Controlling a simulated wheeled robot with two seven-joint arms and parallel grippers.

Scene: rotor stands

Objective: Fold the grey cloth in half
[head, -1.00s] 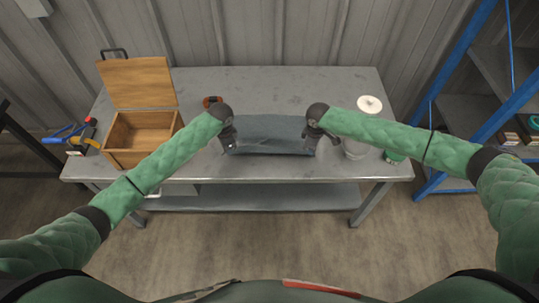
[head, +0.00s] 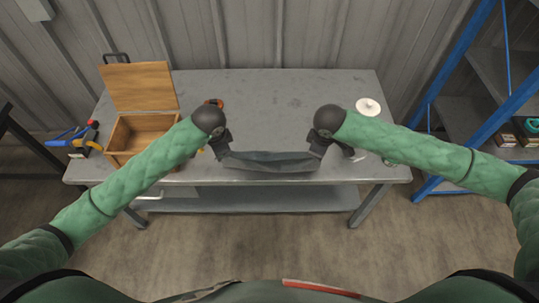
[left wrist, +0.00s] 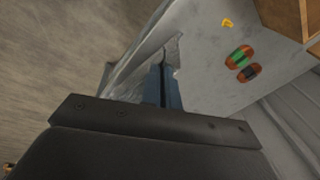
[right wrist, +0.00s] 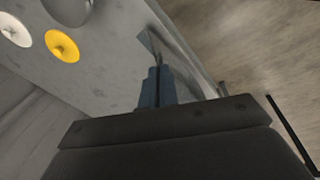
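The grey cloth (head: 268,161) hangs between my two grippers at the front edge of the metal table (head: 290,95). It looks like a narrow, sagging band in the head view. My left gripper (head: 222,152) is at its left end, and the cloth (left wrist: 140,68) shows at the fingertips in the left wrist view. My right gripper (head: 318,152) is at its right end, and the cloth (right wrist: 180,48) shows at the fingertips in the right wrist view. Both grippers look shut on the cloth. Its lower part and any layers are hard to make out.
An open wooden box (head: 140,135) stands at the table's left, with blue-handled tools (head: 72,135) beside it. The table's middle is bare.

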